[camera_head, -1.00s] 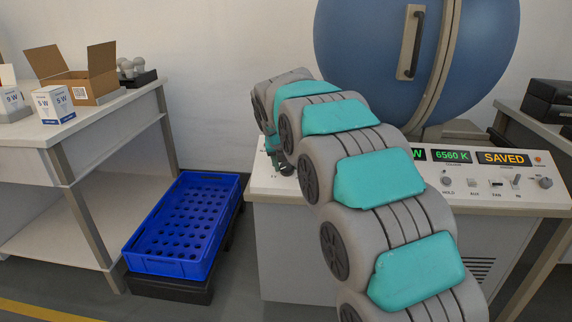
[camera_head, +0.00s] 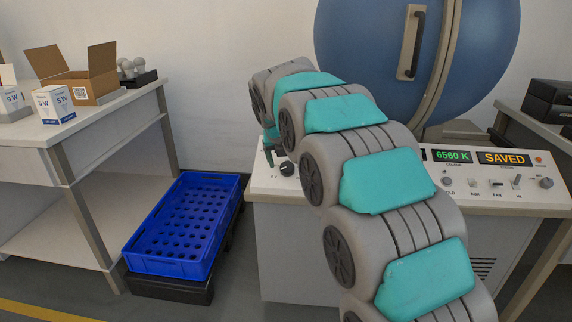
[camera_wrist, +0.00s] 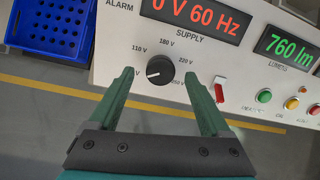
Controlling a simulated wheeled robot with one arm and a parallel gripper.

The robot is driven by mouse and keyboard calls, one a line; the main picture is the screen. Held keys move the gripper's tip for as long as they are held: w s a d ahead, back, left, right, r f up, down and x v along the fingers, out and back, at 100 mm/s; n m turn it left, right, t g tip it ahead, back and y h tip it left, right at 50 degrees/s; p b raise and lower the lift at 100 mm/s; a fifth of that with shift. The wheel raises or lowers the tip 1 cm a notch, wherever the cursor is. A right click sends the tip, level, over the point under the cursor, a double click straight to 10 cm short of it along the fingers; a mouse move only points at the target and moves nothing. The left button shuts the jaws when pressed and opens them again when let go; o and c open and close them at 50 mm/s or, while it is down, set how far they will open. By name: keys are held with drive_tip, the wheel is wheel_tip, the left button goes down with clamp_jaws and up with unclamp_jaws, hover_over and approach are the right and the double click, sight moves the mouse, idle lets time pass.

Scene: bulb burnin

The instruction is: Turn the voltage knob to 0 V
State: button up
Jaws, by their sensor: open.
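The voltage knob (camera_wrist: 160,70) is a round black dial with a white pointer mark, under the SUPPLY label in the wrist view. Its mark points left, toward a label partly hidden by my left finger; 110 V, 180 V and other labels ring it. The red supply display (camera_wrist: 195,17) shows "0 V 60 Hz", its left and top cut off. My gripper (camera_wrist: 158,75) is open, its green fingers to either side of the knob in the picture, with gaps on both sides. In the head view the knob (camera_head: 287,168) shows beside my gripper (camera_head: 270,156), which is partly hidden by my arm.
A red-tipped switch (camera_wrist: 219,88) sits right of my right finger. Several coloured buttons (camera_wrist: 291,103) lie farther right. A SAVED display (camera_head: 503,158) is on the panel's right.

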drive_tip(key=v, duration=0.5)
drive_tip(key=shift+s+r, duration=0.1)
drive_tip(key=shift+s, duration=0.05)
drive_tip(key=s+d+f+m+g, duration=0.2)
drive_tip(key=s+d+f+m, duration=0.2)
drive_tip(key=s+d+m, duration=0.55)
drive_tip(key=s+d+f+m+g, duration=0.25)
drive_tip(key=s+d+m, duration=0.45)
drive_tip(key=s+m, duration=0.4)
drive_tip(key=s+d+f+m+g, duration=0.1)
drive_tip(key=s+f+m, duration=0.2)
drive_tip(key=s, duration=0.6)
drive_tip(key=s+d+f+m+g, duration=0.1)
drive_tip(key=s+d+f+m, duration=0.1)
drive_tip(key=s+m, duration=0.6)
drive_tip(key=s+d+f+m+g, duration=0.1)
drive_tip(key=s+f+m, duration=0.4)
drive_tip(key=s, duration=0.5)
drive_tip(key=shift+d+m+g+y, duration=0.3)
drive_tip(key=shift+m+g, duration=0.05)
drive_tip(key=shift+m, duration=0.2)
